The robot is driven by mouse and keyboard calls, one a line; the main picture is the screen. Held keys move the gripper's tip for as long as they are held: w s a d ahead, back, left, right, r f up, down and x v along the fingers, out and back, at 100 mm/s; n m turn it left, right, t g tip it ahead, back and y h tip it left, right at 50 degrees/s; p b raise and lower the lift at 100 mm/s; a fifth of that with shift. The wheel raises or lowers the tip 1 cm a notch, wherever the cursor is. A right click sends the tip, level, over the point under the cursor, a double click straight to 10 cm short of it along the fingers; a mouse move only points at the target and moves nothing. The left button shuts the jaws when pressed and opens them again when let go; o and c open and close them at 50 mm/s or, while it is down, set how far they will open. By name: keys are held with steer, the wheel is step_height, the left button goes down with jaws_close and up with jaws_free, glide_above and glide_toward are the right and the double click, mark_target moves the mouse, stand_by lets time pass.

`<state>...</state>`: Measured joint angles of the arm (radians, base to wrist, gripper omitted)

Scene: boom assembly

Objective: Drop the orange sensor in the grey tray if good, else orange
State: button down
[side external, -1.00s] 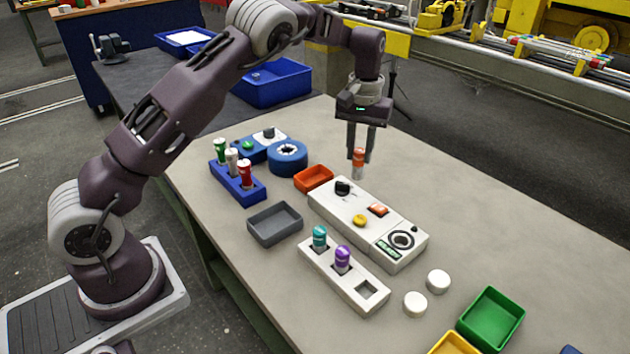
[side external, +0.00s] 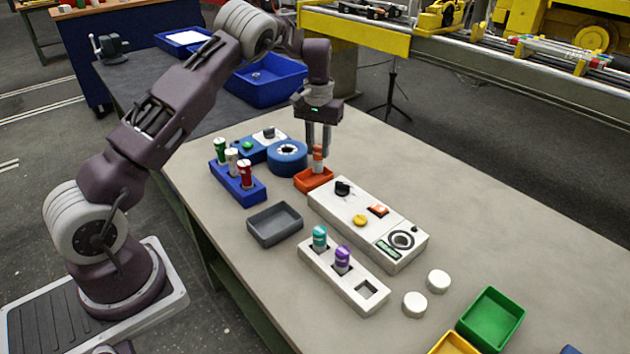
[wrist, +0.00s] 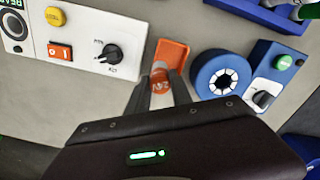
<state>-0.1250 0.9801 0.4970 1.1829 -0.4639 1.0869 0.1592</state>
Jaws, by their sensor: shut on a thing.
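My gripper (side external: 318,150) is shut on the orange sensor (side external: 318,157), which hangs upright with a pale lower part. In the side view it overlaps the orange tray (side external: 313,180); I cannot tell exactly how high above it the sensor is. In the wrist view the sensor's orange top (wrist: 159,80) shows between the fingers, with the orange tray (wrist: 171,54) just beyond. The grey tray (side external: 275,224) stands empty, nearer the arm's base. The white tester box (side external: 352,205) has a black knob, an orange switch, a yellow button, a round dial and a green display reading "READY".
A blue rack (side external: 238,184) holds green, white and red sensors. A white rack (side external: 330,272) holds teal and purple ones, with one empty square hole. White caps and a green bin (side external: 490,319) are at the front right.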

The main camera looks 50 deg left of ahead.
steer(key=c, duration=1.1)
jaws_free()
steer(key=shift+o, duration=0.2)
step_height(320, 180, up, 7)
steer(key=shift+r, duration=0.1)
steer(key=s+d+r+m+t+h, duration=0.1)
steer(key=s+d+r, duration=0.5)
steer(key=s+r, duration=0.15)
steer(key=s+d+r+m+t, duration=0.1)
steer(key=s+d+r+t, duration=0.1)
steer(key=s+d+r, duration=0.6)
steer(key=s+d+f+m+t, duration=0.1)
steer(key=s+d, duration=0.1)
steer(key=s, duration=0.8)
steer(key=s+d+f+m+t+y, duration=0.1)
steer(key=s+d+m, duration=0.1)
steer(key=s, duration=0.8)
steer(key=shift+s+d+f+m+t, duration=0.2)
steer(key=shift+d+f+m+t, duration=0.1)
steer(key=shift+f, duration=0.1)
